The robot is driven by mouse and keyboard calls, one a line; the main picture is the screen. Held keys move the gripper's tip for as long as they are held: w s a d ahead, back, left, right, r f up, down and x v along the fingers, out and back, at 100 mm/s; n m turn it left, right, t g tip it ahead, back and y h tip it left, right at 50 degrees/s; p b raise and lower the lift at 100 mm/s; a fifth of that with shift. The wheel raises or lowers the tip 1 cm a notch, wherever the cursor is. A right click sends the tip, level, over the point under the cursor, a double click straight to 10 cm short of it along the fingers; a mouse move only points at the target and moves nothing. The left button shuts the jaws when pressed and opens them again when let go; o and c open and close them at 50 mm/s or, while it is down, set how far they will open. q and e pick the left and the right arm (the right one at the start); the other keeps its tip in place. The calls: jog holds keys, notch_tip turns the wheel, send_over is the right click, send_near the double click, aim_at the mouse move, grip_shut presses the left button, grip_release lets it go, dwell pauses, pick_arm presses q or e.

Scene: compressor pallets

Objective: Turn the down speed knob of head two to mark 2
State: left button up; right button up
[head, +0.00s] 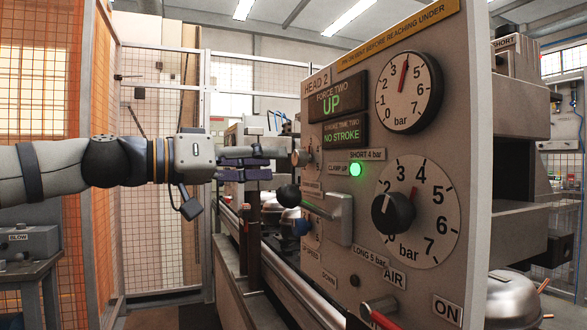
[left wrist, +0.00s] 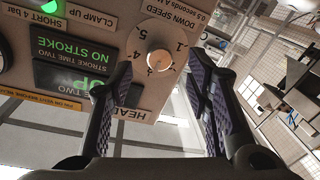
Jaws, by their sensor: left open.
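The panel of head 2 (head: 335,190) stands to the right of my left gripper. A small pale round knob (head: 300,158) sticks out near its left edge. In the left wrist view the panel is upside down, and this knob (left wrist: 160,62) sits on a numbered dial under the label DOWN SPEED (left wrist: 168,22). Its pointer setting is too small to read surely. My left gripper (head: 268,162) is open and empty, level with the knob and a short gap from it. In the wrist view its fingertips (left wrist: 160,66) lie either side of the knob. My right gripper is not in view.
The panel also carries a black knob (head: 393,212) on a pressure dial, a gauge (head: 408,92), a lit green lamp (head: 355,169) and a lever with a black ball (head: 289,196). A mesh fence (head: 160,200) stands behind my left arm.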

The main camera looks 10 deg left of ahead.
aim_at(295, 160)
pick_arm(q)
jog(key=x, duration=0.5)
jog(key=shift+w+d, duration=0.2)
grip_shut()
jog(key=shift+r, duration=0.1)
